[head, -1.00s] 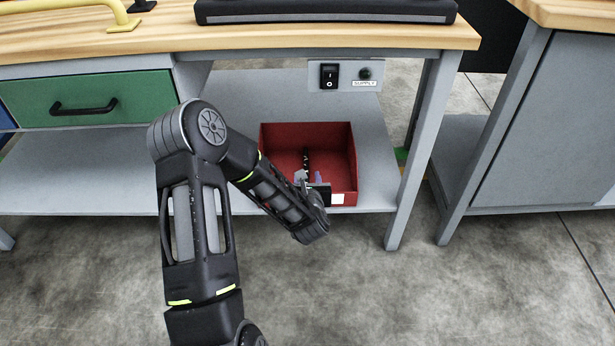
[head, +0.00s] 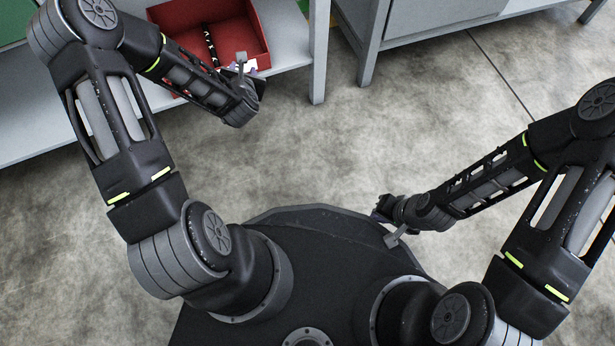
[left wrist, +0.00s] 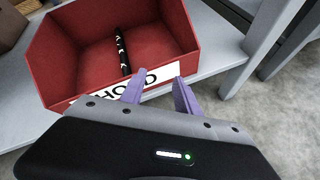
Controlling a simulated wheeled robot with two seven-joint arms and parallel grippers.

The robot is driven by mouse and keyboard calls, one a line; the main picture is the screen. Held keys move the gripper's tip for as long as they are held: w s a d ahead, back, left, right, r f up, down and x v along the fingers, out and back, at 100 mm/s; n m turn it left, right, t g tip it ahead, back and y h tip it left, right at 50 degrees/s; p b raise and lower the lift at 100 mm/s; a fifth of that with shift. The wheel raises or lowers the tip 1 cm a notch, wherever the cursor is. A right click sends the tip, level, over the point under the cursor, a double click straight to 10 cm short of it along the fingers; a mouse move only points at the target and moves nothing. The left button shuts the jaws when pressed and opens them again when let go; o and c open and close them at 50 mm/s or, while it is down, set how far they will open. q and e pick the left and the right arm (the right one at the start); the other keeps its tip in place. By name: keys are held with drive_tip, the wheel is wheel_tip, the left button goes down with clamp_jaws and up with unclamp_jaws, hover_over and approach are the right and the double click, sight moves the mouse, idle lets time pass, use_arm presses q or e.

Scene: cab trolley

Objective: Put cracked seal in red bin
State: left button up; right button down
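The red bin (head: 262,22) stands on the lower shelf and is open at the top; the left wrist view (left wrist: 60,62) looks into it. A black strip with white marks, which seems to be the cracked seal (left wrist: 123,52), lies against the bin's inside; it also shows in the head view (head: 209,42). My left gripper (head: 246,64) is at the bin's front wall. In the left wrist view its purple fingers (left wrist: 158,90) are apart with nothing between them. My right gripper (head: 388,222) is over my base, far from the bin, and its opening is unclear.
A white label (left wrist: 150,82) with dark letters is on the bin's front. The grey shelf (head: 290,48) and a table leg (head: 319,55) are beside the bin. A grey cabinet (head: 430,20) stands to the right. The concrete floor (head: 330,150) between is clear.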

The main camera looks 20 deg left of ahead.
use_arm(q)
drive_tip(key=s+d+f+m+g+h, duration=0.25)
drive_tip(key=s+d+f+m, duration=0.25)
drive_tip(key=d+m, duration=0.45)
drive_tip(key=s+d+f+m+g+h, duration=0.2)
drive_tip(key=s+d+f+m+h, duration=0.25)
drive_tip(key=d+m, duration=0.5)
drive_tip(key=s+d+f+m+g+h, duration=0.1)
drive_tip(key=s+d+f+m+g, duration=0.1)
drive_tip(key=s+m, duration=0.5)
drive_tip(key=s+d+f+m+g, duration=0.2)
drive_tip(key=s+d+m, duration=0.3)
drive_tip(key=s+m, duration=0.2)
drive_tip(key=shift+s+f+m+h, duration=0.15)
drive_tip(key=shift+s+m+h, duration=0.15)
drive_tip(key=shift+s+h, duration=0.15)
